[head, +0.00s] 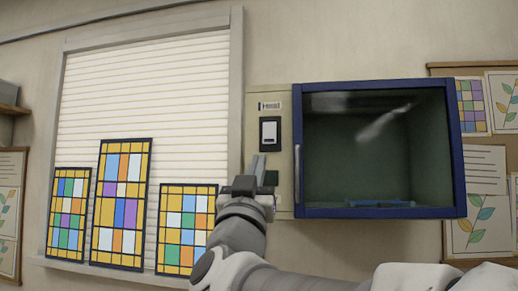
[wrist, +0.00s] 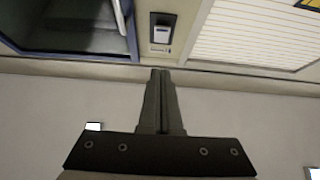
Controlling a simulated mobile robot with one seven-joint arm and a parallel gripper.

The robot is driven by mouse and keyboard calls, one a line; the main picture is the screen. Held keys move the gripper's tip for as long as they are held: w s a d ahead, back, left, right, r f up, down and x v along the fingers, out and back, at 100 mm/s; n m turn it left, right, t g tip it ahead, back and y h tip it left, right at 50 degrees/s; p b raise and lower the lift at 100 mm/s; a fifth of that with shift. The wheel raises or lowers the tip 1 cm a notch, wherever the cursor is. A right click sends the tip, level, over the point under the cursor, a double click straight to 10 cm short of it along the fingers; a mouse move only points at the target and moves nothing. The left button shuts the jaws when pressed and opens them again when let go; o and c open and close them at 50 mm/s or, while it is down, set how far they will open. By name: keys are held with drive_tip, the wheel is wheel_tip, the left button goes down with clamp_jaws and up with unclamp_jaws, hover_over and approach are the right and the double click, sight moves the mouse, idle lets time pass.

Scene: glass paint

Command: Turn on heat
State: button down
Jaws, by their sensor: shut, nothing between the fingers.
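A wall-mounted oven-like cabinet (head: 380,213) with a blue-framed glass door is in the middle right of the head view. On its pale left panel a label reading "Heat" (head: 269,106) sits above a white switch (head: 269,131) in a black frame. My gripper (head: 258,160) shows just below the switch in the head view, with its fingers together and empty. In the wrist view, the white switch (wrist: 161,34) appears beyond the shut fingertips (wrist: 161,72). I see a gap in that picture and no contact. I cannot tell the switch's setting.
The cabinet's glass door is shut, with a vertical handle (head: 297,173) at its left edge, near my gripper. Three stained-glass panels (head: 121,203) stand on the sill at left, before a blind (head: 150,90). Pinned sheets (head: 485,180) hang at right.

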sight(270, 139)
drive_tip(key=p+x, duration=0.1)
drive_tip(key=x, duration=0.3)
drive_tip(key=f+p+x, duration=0.1)
drive_tip(key=p+x, duration=0.1)
drive_tip(key=x, duration=0.2)
drive_tip(key=w+p+x, duration=0.1)
drive_tip(key=x, duration=0.3)
drive_tip(key=shift+w+d+f, duration=0.1)
drive_tip(key=shift+f, duration=0.25)
drive_tip(key=shift+w+d+f+p, duration=0.15)
drive_tip(key=shift+w+p, duration=0.15)
drive_tip(key=shift+w, duration=0.25)
drive_tip(key=f+b, duration=0.1)
drive_tip(key=b, duration=0.2)
drive_tip(key=shift+w+t, duration=0.4)
drive_tip(key=shift+r, duration=0.4)
drive_tip(key=shift+d+f, duration=0.1)
